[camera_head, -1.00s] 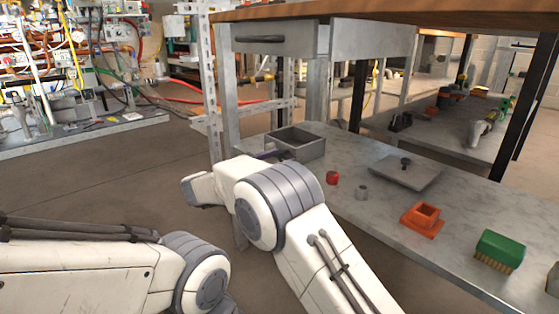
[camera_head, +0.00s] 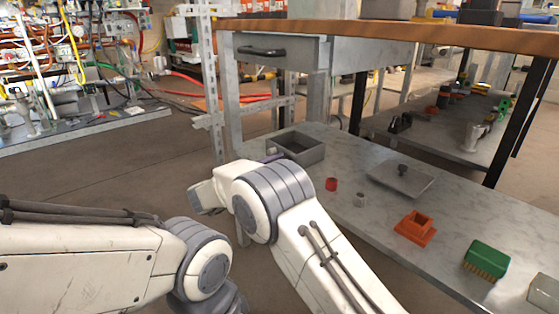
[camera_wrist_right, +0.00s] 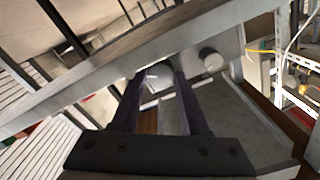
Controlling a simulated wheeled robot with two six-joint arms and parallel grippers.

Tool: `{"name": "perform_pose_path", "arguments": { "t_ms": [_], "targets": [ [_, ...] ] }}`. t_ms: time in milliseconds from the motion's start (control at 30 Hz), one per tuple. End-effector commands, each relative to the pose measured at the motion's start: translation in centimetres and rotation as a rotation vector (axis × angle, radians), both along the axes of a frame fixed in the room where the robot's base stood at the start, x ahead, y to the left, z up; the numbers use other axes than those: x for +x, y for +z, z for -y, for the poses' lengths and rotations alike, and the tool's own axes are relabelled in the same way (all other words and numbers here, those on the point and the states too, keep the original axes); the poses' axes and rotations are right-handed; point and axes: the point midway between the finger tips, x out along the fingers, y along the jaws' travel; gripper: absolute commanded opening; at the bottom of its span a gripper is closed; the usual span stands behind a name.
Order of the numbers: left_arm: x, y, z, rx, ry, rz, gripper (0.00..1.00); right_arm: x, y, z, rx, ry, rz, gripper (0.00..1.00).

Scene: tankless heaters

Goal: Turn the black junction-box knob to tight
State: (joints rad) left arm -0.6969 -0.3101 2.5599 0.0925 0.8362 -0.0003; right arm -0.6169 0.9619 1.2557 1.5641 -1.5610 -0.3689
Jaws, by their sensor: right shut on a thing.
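A grey open box (camera_head: 297,148) sits at the left end of the lower grey shelf. A flat grey plate (camera_head: 386,185) with a small black knob (camera_head: 402,169) lies on the shelf to its right. My right gripper is mostly hidden behind its own arm in the head view; a dark finger shows beside the box's left corner. In the right wrist view the right gripper's (camera_wrist_right: 158,74) two dark fingers are closed on a small pale part (camera_wrist_right: 156,79), whose shape is unclear. A grey cylinder (camera_wrist_right: 212,59) shows right of the fingertips. My left gripper is out of view.
On the shelf are a red cap (camera_head: 331,184), a small grey cylinder (camera_head: 360,199), an orange square part (camera_head: 415,227) and a green brush (camera_head: 487,259). A wooden tabletop (camera_head: 400,32) with a drawer (camera_head: 270,50) overhangs the shelf. Open floor lies to the left.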

Motion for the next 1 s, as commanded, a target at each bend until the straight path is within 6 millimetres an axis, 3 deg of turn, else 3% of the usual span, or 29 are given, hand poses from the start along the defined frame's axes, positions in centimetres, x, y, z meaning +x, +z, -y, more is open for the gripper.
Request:
{"name": "perform_pose_path", "arguments": {
  "t_ms": [267, 300, 333, 767, 1000],
  "targets": [
    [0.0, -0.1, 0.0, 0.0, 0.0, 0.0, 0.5, -0.1, 0.0, -0.1, 0.0, -0.001, 0.001, 0.0],
    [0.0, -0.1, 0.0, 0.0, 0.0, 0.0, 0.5, -0.1, 0.0, -0.1, 0.0, -0.001, 0.001, 0.59],
    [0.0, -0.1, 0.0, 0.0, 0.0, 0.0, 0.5, -0.1, 0.0, -0.1, 0.0, -0.001, 0.001, 0.71],
    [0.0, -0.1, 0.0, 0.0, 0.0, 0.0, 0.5, 0.0, -0.2, 0.1, -0.002, -0.002, -0.004, 0.73],
    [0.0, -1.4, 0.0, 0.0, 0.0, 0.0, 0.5, 0.0, -0.5, 0.0, -0.064, -0.002, -0.09, 0.73]
  ]
}}
